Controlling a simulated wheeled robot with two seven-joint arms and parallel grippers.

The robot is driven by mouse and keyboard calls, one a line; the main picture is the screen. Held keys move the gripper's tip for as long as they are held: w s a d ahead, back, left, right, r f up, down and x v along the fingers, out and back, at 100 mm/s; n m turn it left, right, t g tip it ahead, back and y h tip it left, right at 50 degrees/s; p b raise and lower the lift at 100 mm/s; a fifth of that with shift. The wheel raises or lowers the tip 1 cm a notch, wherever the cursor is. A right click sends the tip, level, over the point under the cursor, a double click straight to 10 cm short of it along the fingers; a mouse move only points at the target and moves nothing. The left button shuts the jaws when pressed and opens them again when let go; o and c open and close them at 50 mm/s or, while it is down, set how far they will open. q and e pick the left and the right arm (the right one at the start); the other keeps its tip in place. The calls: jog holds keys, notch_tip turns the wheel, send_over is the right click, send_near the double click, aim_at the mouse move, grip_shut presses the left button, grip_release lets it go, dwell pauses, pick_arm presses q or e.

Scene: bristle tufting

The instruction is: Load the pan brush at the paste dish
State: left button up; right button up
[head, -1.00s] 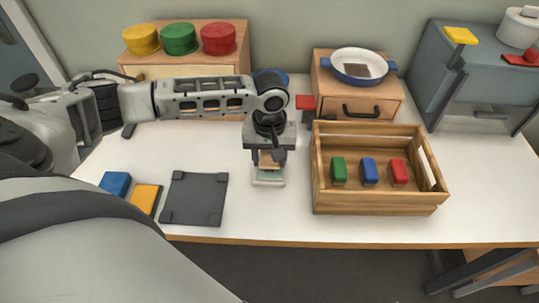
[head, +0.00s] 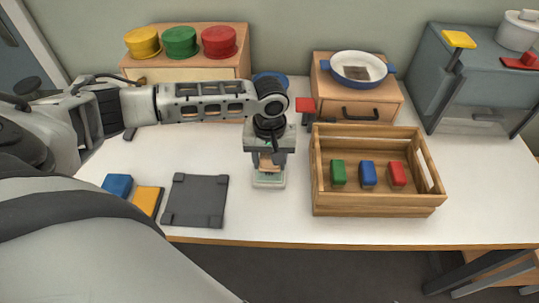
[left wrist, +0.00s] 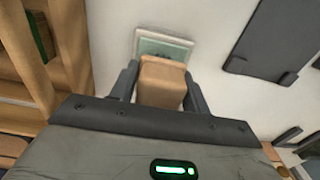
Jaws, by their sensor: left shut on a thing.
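My left gripper (head: 268,163) points down above the pale green paste dish (head: 269,181) on the white table. It is shut on a wooden block, the pan brush (head: 268,160), which also shows between the two fingers in the left wrist view (left wrist: 162,82). The brush is over or in the dish (left wrist: 164,44); its lower end is hidden, so I cannot tell if bristles touch paste. A blue-rimmed pan (head: 358,67) with a brown patch inside sits on the small wooden cabinet at the back. My right gripper is not in view.
A wooden crate (head: 375,205) with green, blue and red blocks stands just right of the gripper. A dark grey mat (head: 195,201), an orange pad (head: 147,200) and a blue pad (head: 117,185) lie to the left. Yellow, green and red lidded tubs stand at the back left.

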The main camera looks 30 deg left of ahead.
pick_arm(q)
jog(key=shift+f, duration=0.6)
dwell(0.9)
jog(key=shift+r, duration=0.15)
jog(key=shift+r, duration=3.45)
